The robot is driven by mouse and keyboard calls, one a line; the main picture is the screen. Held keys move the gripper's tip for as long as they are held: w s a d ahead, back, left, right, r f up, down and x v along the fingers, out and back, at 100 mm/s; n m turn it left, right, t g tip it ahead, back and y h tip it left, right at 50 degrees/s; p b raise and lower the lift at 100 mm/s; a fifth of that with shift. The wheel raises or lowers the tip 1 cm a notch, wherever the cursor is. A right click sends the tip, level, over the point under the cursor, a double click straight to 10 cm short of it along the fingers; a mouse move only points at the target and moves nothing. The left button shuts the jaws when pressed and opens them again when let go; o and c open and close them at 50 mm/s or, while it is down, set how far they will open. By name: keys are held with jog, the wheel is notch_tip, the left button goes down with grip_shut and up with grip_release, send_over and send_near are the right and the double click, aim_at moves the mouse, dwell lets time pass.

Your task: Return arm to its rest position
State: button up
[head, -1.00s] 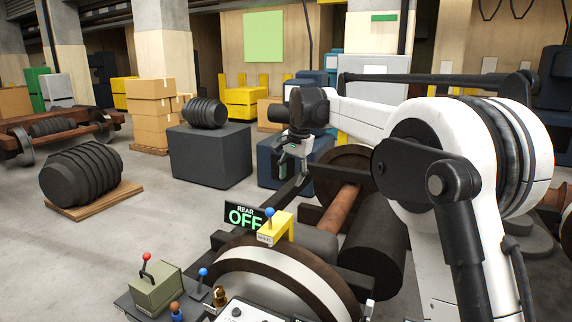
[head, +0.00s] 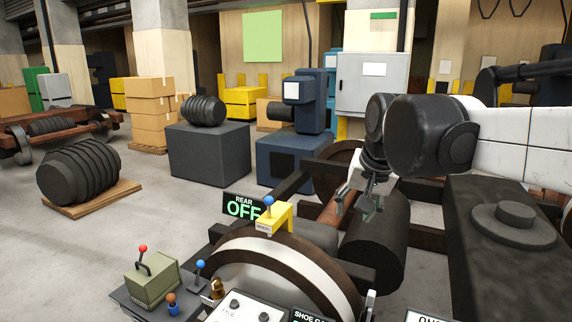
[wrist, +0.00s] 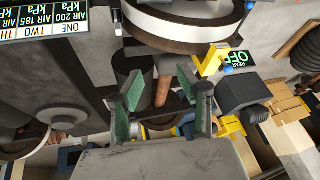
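My gripper (head: 355,207) hangs from my dark wrist right of centre in the head view, above the dark cylinder (head: 375,250) of the wheel assembly. In the wrist view its green-padded fingers (wrist: 160,92) stand apart with nothing held between them. My white arm reaches in from the right edge of the head view. No marker of a rest position shows.
A green lever box (head: 152,285) stands at lower left.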

jog(key=s+d+f+n+t+b, duration=0.1)
jog(key=s+d+f, duration=0.1)
jog(key=s+f, duration=0.6)
jog(key=s+d+f+n+h+b, duration=0.1)
jog(key=s+d+f+b, duration=0.1)
jog(key=s+f, duration=0.6)
jog(key=s+d, duration=0.1)
jog(key=s, duration=0.3)
jog(key=shift+d+f+n+t, duration=0.2)
jog(key=shift+n+t, duration=0.1)
jog(key=shift+t, duration=0.1)
